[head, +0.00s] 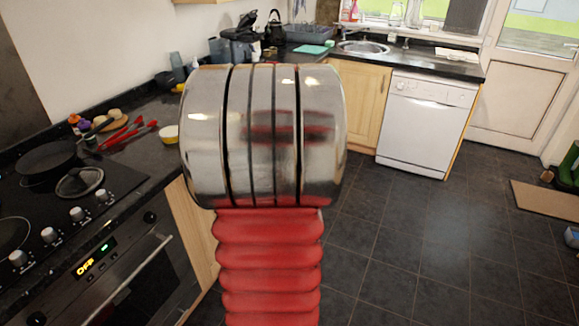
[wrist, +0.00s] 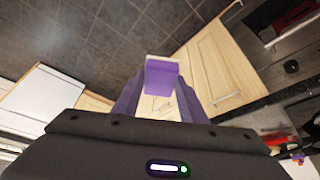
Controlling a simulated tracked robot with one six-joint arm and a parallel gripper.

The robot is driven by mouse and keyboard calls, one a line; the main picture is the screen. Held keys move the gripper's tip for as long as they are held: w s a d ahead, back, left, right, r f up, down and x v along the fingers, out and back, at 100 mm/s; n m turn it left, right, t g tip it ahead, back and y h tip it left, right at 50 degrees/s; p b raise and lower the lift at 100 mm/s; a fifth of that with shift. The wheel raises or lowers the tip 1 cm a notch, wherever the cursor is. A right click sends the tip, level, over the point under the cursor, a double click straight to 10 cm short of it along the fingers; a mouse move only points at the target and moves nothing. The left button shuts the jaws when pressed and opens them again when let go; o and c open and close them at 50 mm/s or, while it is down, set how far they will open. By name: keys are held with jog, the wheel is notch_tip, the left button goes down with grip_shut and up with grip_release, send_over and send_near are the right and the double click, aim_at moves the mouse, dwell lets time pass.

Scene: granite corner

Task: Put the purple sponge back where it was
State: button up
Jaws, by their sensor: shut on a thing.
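In the wrist view my gripper (wrist: 162,84) is shut on a purple sponge (wrist: 163,74) with a thin pale layer along one edge. The sponge sits between the two fingertips, with dark grey floor tiles and light wooden cabinet doors behind it. Neither the gripper nor the sponge can be made out in the head view, where my own arm covers the middle.
A dark worktop (head: 446,67) carries a sink (head: 363,48), a turquoise board (head: 310,49) and a black kettle (head: 274,28). A hob with a pan (head: 47,158) lies left. A white dishwasher (head: 424,125) stands at the back.

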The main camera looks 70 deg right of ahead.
jog(key=w+a+f+n+t+y, duration=0.1)
jog(key=w+a+f+n, duration=0.2)
jog(key=w+a, duration=0.7)
jog(key=w+a+f+n+t+y, duration=0.1)
jog(key=w+a+f+n, duration=0.2)
jog(key=w+a, duration=0.65)
jog(key=w+a+f+n, duration=0.1)
jog(key=w+a, duration=0.3)
jog(key=a, duration=0.4)
jog(key=w+a+f+n+y, duration=0.1)
jog(key=w+a+f+n, duration=0.1)
jog(key=a, duration=0.6)
jog(key=w+a+f+n, duration=0.1)
jog(key=w+a+n, duration=0.2)
jog(key=w+a, duration=0.3)
jog(key=a, duration=0.2)
jog(key=shift+w+a+f+y, duration=0.2)
jog(key=shift+a+f+y, duration=0.1)
jog(key=shift+a+y, duration=0.1)
